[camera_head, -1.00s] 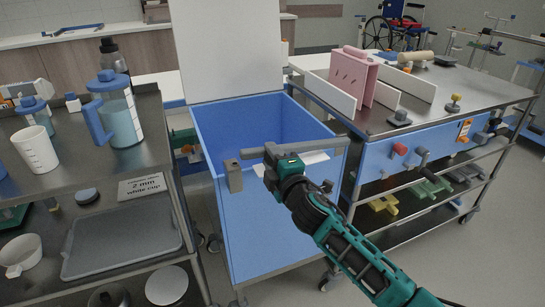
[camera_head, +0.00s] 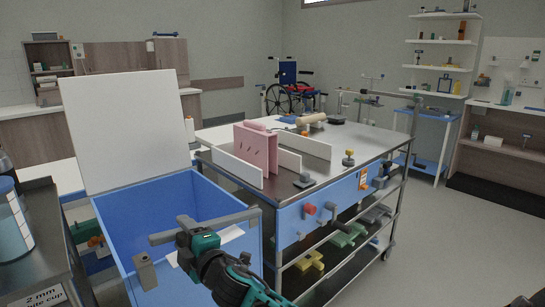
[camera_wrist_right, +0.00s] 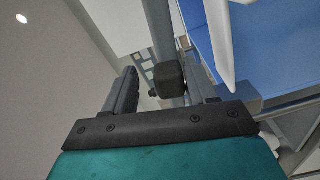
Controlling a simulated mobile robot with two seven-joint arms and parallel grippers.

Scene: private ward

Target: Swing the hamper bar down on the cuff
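The blue hamper (camera_head: 188,206) stands open at lower left in the head view, its white lid raised. The grey hamper bar (camera_head: 232,219) lies along its front rim, with its left end above a grey bracket (camera_head: 145,270), possibly the cuff. My right gripper (camera_head: 187,233) is at the bar's left part. In the right wrist view, its fingers (camera_wrist_right: 165,88) are spread apart. A grey rod (camera_wrist_right: 158,28) with a dark knob (camera_wrist_right: 169,78) passes between them, with a gap beside the left finger. My left gripper is not in view.
A steel cart (camera_head: 365,141) right of the hamper carries a pink block (camera_head: 256,152) between white panels. A steel table (camera_head: 42,222) with a jug stands close at the left. A wheelchair (camera_head: 289,92) is at the back. Floor at the right is clear.

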